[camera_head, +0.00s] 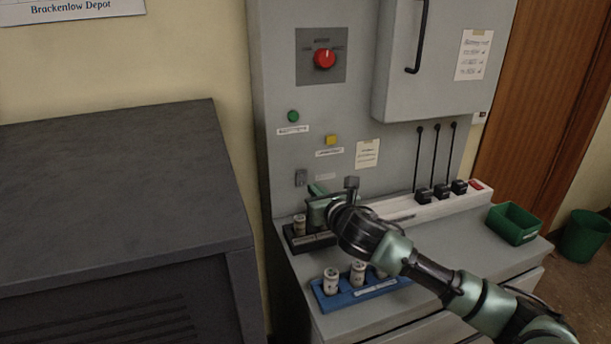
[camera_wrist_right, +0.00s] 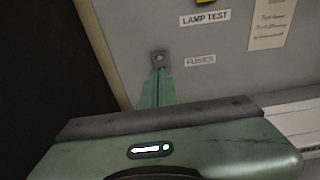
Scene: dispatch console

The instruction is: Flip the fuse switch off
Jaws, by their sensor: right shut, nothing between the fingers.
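The fuse switch (camera_head: 300,178) is a small grey plate low on the left of the grey console panel. In the right wrist view the switch (camera_wrist_right: 160,58) shows a small pale knob, left of a "FUSES" label (camera_wrist_right: 200,60). Which way its lever points is too small to tell. My right gripper (camera_head: 313,188) is shut and empty, its green fingertips just right of and below the switch in the head view. In the wrist view the closed fingers (camera_wrist_right: 159,76) point at the switch and end just under the knob; contact cannot be told. My left gripper is not in view.
Above are a red rotary knob (camera_head: 324,58), a green button (camera_head: 293,116) and a yellow button (camera_head: 331,140). A green bin (camera_head: 514,224) stands right.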

